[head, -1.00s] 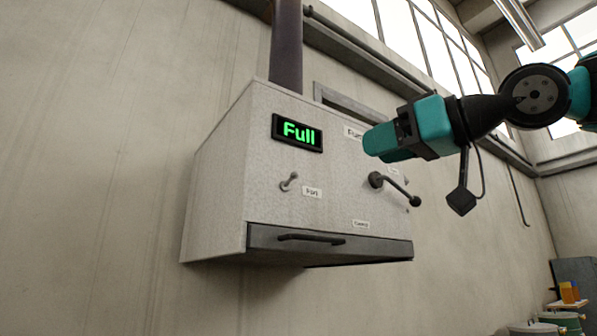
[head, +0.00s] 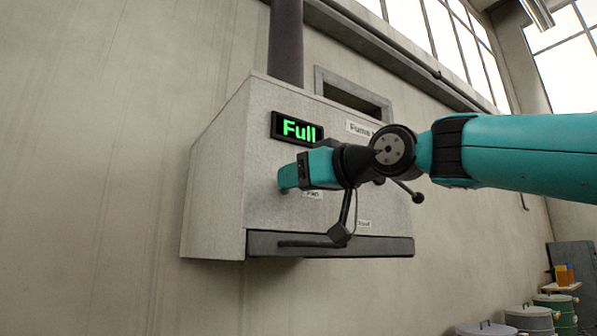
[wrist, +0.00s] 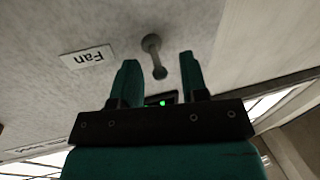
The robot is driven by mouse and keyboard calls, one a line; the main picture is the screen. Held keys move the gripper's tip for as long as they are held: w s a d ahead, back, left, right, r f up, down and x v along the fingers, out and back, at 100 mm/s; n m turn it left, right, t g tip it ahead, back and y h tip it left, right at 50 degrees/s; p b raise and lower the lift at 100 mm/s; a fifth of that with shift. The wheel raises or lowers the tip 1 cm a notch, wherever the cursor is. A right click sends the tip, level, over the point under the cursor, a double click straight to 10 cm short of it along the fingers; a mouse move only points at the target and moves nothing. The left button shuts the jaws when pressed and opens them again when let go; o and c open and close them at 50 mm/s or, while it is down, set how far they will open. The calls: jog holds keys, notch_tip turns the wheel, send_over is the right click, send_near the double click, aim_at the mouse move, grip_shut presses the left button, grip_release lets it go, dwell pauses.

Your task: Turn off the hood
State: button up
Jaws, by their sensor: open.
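The fume hood (head: 215,190) is a pale grey box on the wall. Its display (head: 298,129) reads "Full" in green. The fan switch, a small dark toggle lever (wrist: 154,57), shows in the wrist view beside the "Fan" label (wrist: 88,57). In the head view my gripper hides the toggle. My gripper (head: 284,179) is in front of the hood's face, just below the display. In the wrist view its two teal fingers (wrist: 158,75) are apart, with the toggle's knob seen between their tips. I cannot tell whether they touch it.
A dark lever with a ball end (head: 415,196) is right of my gripper, partly behind my arm. A dark sash with a bar handle (head: 380,247) runs along the hood's lower edge. A duct (head: 286,45) rises from the top. Bins (head: 528,318) stand at lower right.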

jog(key=shift+c, duration=0.3)
grip_shut()
jog(key=shift+f, duration=0.15)
